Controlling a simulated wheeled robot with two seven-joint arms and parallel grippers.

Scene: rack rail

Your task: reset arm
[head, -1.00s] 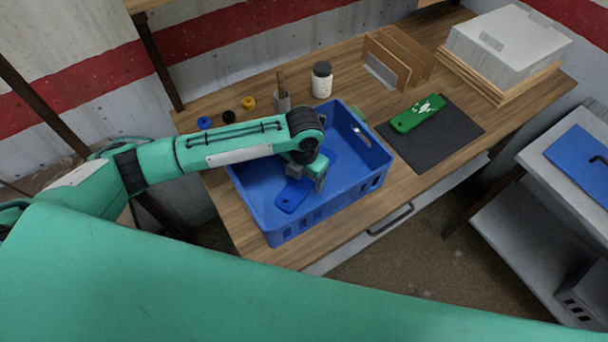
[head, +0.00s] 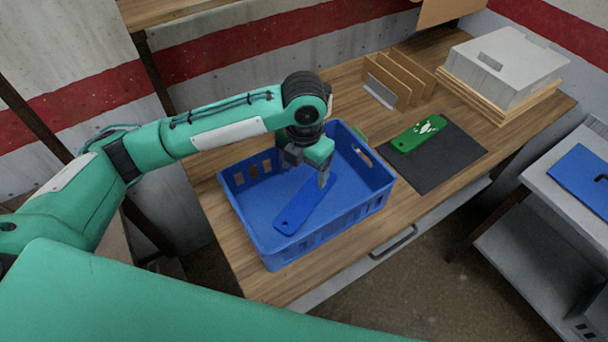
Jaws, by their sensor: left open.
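My left arm reaches in from the left over the workbench. My left gripper (head: 309,168) is open and points down above the blue crate (head: 293,253). Its jaws look empty. A flat blue board with a hole near one end (head: 304,208) lies inside the crate, below and beside the gripper. Whether a fingertip touches the board cannot be told from this angle. My right gripper is out of view.
A green board (head: 417,135) lies on a dark mat (head: 440,168) right of the crate. Behind stand a wooden divider rack (head: 397,77) and a grey box (head: 507,65) on wooden trays. A side table with a blue panel (head: 583,178) is at right.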

